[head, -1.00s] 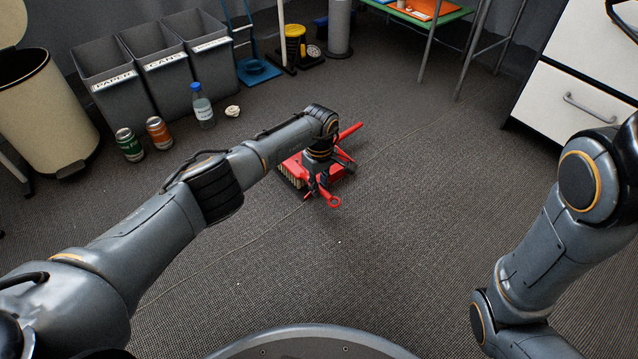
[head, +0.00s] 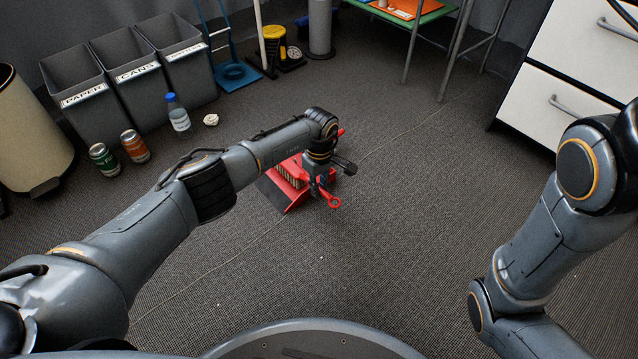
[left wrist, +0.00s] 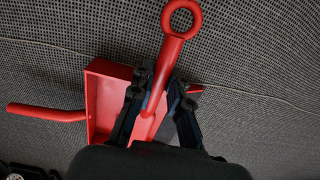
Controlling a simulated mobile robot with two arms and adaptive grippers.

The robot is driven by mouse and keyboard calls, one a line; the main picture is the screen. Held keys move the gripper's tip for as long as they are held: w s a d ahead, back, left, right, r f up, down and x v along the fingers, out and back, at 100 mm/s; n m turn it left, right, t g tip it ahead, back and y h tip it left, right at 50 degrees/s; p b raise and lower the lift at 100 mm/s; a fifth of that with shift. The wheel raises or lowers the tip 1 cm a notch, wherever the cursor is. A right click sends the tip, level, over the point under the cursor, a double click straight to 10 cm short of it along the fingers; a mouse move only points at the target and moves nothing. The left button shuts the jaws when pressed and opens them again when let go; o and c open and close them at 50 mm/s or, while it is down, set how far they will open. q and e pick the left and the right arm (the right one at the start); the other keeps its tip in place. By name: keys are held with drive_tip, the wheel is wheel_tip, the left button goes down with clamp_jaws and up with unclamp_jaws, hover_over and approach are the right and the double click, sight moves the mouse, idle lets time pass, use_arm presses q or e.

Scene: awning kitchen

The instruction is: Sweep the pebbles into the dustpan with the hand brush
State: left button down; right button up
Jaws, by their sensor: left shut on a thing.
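The red hand brush (head: 331,200) is in my left gripper (head: 321,180), which is shut on its handle. Its pale bristles face left, over or in the red dustpan (head: 294,205) on the carpet; whether they touch the pan is unclear. In the left wrist view, the brush handle (left wrist: 171,60) runs between the fingers (left wrist: 158,88), its ring end beyond them. The dustpan (left wrist: 105,85) lies beside and behind it there, its handle pointing left. A tiny pale speck (head: 321,257), perhaps a pebble, lies on the carpet. No pebbles show clearly in the pan. My right gripper is out of view.
A green can (head: 104,160), an orange can (head: 135,147), a bottle (head: 178,117) and a crumpled white piece (head: 211,120) stand or lie before the grey bins (head: 128,88). A white drawer cabinet (head: 560,85) is at right. The carpet between is mostly clear.

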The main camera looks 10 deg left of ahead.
use_arm(q)
drive_tip(key=shift+w+d, duration=0.1)
drive_tip(key=shift+r, duration=0.1)
wheel_tip(320, 180, up, 7)
drive_tip(key=p, duration=0.5)
idle(0.3)
